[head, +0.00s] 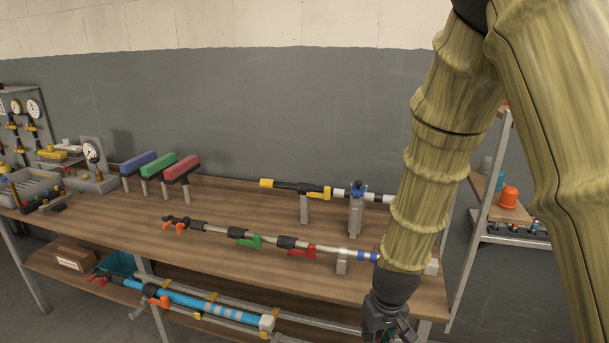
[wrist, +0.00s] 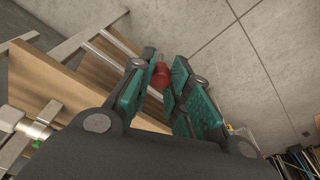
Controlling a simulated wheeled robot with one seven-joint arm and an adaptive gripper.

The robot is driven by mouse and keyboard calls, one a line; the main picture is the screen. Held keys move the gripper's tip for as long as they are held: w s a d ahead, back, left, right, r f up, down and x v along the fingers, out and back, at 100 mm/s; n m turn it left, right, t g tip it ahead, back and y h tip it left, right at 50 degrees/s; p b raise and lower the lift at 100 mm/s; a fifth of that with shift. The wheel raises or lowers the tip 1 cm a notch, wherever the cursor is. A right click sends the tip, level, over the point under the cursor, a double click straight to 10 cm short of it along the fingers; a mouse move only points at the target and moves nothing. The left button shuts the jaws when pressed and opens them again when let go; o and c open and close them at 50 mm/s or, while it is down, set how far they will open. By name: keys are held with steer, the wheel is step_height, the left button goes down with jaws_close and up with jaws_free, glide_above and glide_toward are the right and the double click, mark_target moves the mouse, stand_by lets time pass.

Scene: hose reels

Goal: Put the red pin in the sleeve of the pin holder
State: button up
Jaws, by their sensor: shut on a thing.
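My gripper (wrist: 161,66) is shut on the red pin (wrist: 158,76) in the wrist view; the pin shows as a short red piece between the teal finger pads. In the head view my gripper (head: 388,325) hangs at the bottom, by the front edge of the workbench (head: 225,215), with the arm above it. The pin cannot be made out in the head view. I cannot identify the pin holder or its sleeve in either view; my arm covers the right part of the bench.
Blue, green and red blocks (head: 182,168) stand at left. A shelf rack (head: 505,213) is at right.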

step_height(320, 180, down, 12)
steer(key=d+m, duration=0.1)
steer(key=m, duration=0.1)
steer(key=shift+w+d, duration=0.2)
steer(key=shift+w, duration=0.25)
